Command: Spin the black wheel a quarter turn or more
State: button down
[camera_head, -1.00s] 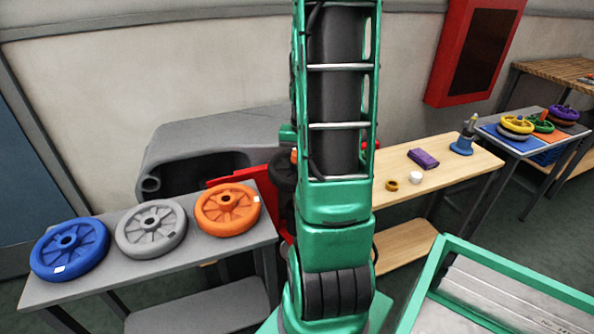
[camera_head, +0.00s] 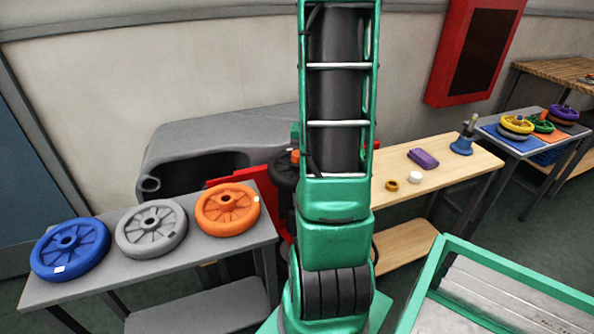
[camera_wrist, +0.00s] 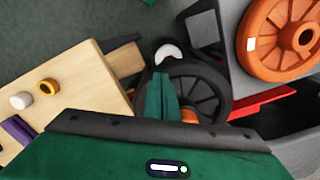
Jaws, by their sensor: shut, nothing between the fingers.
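The black wheel (camera_wrist: 205,88) lies in the middle of the wrist view, with dark spokes and an orange piece (camera_wrist: 188,116) near its centre. My gripper (camera_wrist: 160,80) is shut and empty, its green fingers over the wheel's left side. I cannot tell whether the fingertips touch the rim or a spoke. In the head view only a dark part of the black wheel (camera_head: 284,172) shows beside my arm, which hides the rest. My gripper is hidden there.
A grey table (camera_head: 110,288) holds blue (camera_head: 69,249), grey (camera_head: 151,229) and orange (camera_head: 227,209) wheels. A red part (camera_wrist: 262,103) and a grey machine body (camera_head: 215,140) lie close to the black wheel. A wooden table (camera_head: 455,172) with small items stands right.

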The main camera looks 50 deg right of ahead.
jog(key=shift+s+d, duration=0.2)
jog(key=shift+d, duration=0.3)
jog(key=shift+d, duration=0.1)
jog(key=shift+s+d, duration=0.15)
jog(key=shift+d, duration=0.8)
notch_tip(320, 180, up, 7)
dwell(0.7)
